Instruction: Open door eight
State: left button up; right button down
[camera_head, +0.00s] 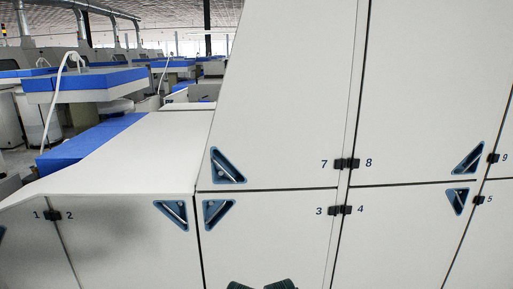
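Door eight (425,90) is a large off-white panel on the upper right of the machine. It looks flush with the panels around it, so it appears shut. The number 8 (368,162) is printed near its lower left corner, beside a black hinge-like fitting (354,163). A blue triangular recessed handle (468,158) sits near its lower right corner. I see neither of my grippers clearly in this view.
Door seven (280,80) is left of door eight; doors three (265,235) and four (395,235) lie below. Two dark shapes (262,285) show at the bottom edge, too cut off to identify. A sloping white cover (130,155) and more machines stand at left.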

aim_at(435, 75)
jog(key=l+z, duration=0.2)
jog(key=z, duration=0.2)
jog(key=i+l+z, duration=0.15)
jog(key=z, duration=0.25)
jog(key=i+l+z, duration=0.1)
jog(key=z, duration=0.35)
jog(key=i+l+z, duration=0.25)
jog(key=i+l, duration=0.25)
jog(key=i, duration=0.25)
jog(key=i+l+z, duration=0.15)
jog(key=i, duration=0.2)
